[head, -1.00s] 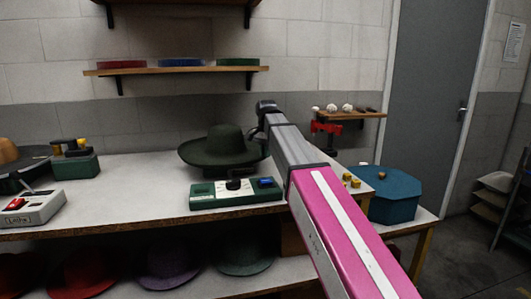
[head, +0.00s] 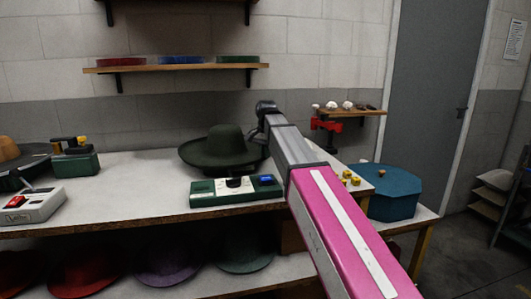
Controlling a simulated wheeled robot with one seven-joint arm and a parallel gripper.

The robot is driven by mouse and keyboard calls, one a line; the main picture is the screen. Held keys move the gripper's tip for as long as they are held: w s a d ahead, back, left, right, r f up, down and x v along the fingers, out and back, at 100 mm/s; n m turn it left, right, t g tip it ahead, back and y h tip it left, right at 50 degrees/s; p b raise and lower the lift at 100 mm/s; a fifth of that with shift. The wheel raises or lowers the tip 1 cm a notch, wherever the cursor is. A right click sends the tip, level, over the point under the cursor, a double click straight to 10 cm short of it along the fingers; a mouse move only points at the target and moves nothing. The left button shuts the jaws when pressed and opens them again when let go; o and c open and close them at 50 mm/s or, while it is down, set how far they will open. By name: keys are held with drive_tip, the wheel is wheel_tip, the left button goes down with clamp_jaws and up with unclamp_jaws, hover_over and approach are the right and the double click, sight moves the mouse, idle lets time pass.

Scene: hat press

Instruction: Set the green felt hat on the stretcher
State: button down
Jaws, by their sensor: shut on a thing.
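The green felt hat (head: 221,147) is upright, crown up, above the back of the bench, in the middle of the head view. My gripper (head: 262,137) is at the right side of its brim and shut on it; the fingertips are mostly hidden by my arm. A green box with a dial and a blue display (head: 236,189) stands in front of the hat at the bench's front edge. It looks like the stretcher's control unit. Any stretcher form under the hat is hidden, and I cannot tell whether the hat rests on something.
A grey-white unit with a red switch (head: 30,206) and a brown hat (head: 10,152) are at left. A teal hexagonal box (head: 393,193) stands at right. Several hats lie on the lower shelf. The bench (head: 135,180) is clear left of the green box. A wall shelf (head: 180,69) hangs above.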

drive_tip(key=shift+f, duration=0.1)
drive_tip(key=c, duration=1.1)
unclamp_jaws()
